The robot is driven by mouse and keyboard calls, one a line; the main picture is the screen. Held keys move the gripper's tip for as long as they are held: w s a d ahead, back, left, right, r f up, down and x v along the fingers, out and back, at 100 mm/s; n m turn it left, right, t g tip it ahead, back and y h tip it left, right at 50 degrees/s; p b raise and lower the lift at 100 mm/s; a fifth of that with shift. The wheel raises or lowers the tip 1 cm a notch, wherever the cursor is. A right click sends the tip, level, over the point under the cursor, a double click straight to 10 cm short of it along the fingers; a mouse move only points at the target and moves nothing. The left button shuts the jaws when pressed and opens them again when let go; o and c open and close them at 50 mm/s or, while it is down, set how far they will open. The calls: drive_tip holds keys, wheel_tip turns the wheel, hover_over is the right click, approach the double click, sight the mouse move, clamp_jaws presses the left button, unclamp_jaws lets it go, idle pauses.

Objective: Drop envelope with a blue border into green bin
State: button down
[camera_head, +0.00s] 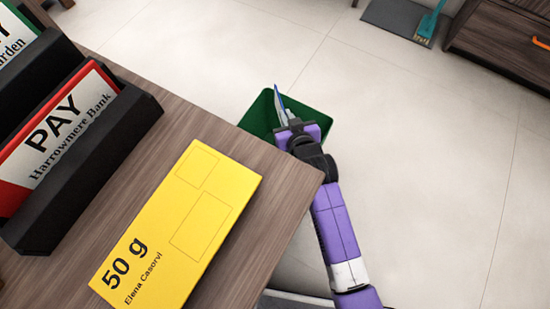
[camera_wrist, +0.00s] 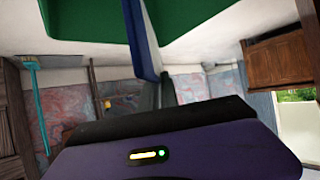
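A green bin (camera_head: 313,116) stands on the floor just beyond the desk's corner. My gripper (camera_head: 289,122) is over the bin and hides part of its opening. It is shut on a thin envelope with a blue edge (camera_head: 280,107), seen nearly edge-on, which points away from the fingers over the bin. In the wrist view the envelope (camera_wrist: 141,40) rises from between the dark fingers (camera_wrist: 158,92), with the green bin (camera_wrist: 215,12) close behind it. Most of the envelope's face is hidden.
A wooden desk (camera_head: 270,165) holds a yellow envelope (camera_head: 180,225) marked 50 g. A black rack at left holds a red-edged PAY envelope (camera_head: 55,135) and a green-edged one (camera_head: 14,35). The floor right of the bin is clear.

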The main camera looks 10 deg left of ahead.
drive_tip(key=shift+f+b, duration=2.65)
drive_tip(key=shift+f, duration=0.3)
drive_tip(key=c, duration=1.5)
unclamp_jaws()
drive_tip(key=shift+c, duration=0.2)
drive_tip(key=shift+p+v, duration=1.7)
drive_tip(key=shift+v, duration=2.2)
drive_tip(key=shift+w+r, duration=0.1)
